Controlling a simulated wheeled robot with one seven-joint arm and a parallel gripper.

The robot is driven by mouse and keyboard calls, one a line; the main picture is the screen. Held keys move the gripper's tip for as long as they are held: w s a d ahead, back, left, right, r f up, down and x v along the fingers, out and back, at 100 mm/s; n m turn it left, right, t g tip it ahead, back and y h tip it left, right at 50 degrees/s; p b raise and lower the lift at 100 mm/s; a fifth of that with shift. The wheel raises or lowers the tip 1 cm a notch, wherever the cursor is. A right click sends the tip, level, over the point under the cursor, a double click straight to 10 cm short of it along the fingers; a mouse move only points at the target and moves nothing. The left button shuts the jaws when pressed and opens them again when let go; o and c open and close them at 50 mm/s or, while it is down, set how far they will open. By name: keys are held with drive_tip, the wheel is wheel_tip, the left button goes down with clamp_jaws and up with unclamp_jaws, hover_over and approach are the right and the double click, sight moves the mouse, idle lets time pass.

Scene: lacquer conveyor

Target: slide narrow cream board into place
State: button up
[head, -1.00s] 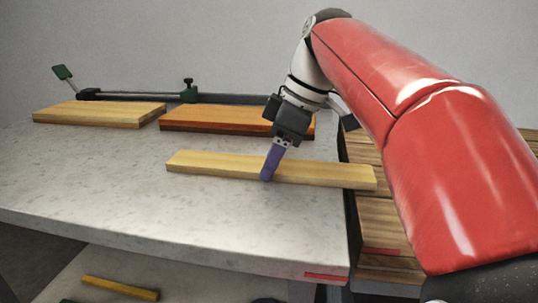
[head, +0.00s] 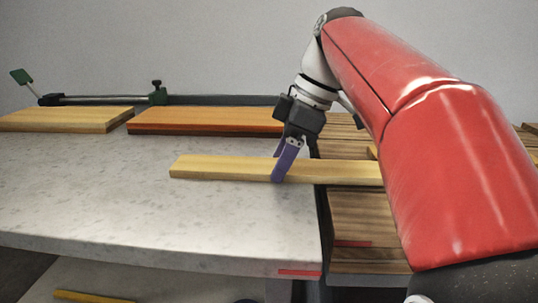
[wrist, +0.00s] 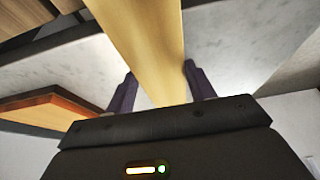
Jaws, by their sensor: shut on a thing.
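In the wrist view the board (wrist: 145,40) runs between the two fingers.
A red strip (head: 300,272) marks the table's front right edge. The table's front left is clear.

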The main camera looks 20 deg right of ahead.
sight(336, 167)
drive_tip(key=shift+s+d+p, duration=0.15)
drive_tip(key=shift+s+d, duration=0.4)
drive_tip(key=shift+d, duration=0.95)
drive_tip(key=shift+s+d+p, duration=0.15)
drive_tip(key=shift+s+d, duration=0.35)
drive_tip(key=shift+d, duration=1.05)
drive_tip(key=shift+s+d+p, duration=0.15)
drive_tip(key=shift+s+d, duration=0.4)
drive_tip(key=shift+d, duration=0.95)
drive_tip(key=shift+s+d+p, duration=0.75)
drive_tip(key=shift+s+d, duration=0.1)
drive_tip(key=shift+d, duration=1.55)
drive_tip(key=shift+s+d+p, duration=0.75)
drive_tip(key=shift+s+d, duration=0.05)
drive_tip(key=shift+d, duration=1.55)
drive_tip(key=shift+s+d+p, duration=0.75)
drive_tip(key=shift+s+d, duration=0.1)
drive_tip(key=shift+d, duration=1.55)
drive_tip(key=shift+s+d, duration=0.1)
drive_tip(key=shift+d, duration=0.3)
drive_tip(key=shift+s+d, duration=0.6)
drive_tip(key=shift+d, duration=1.1)
drive_tip(key=shift+s+d, duration=0.6)
drive_tip(key=shift+d, duration=1.05)
drive_tip(key=shift+s+d, duration=0.6)
drive_tip(key=shift+d, duration=1.1)
drive_tip(key=o, duration=1.2)
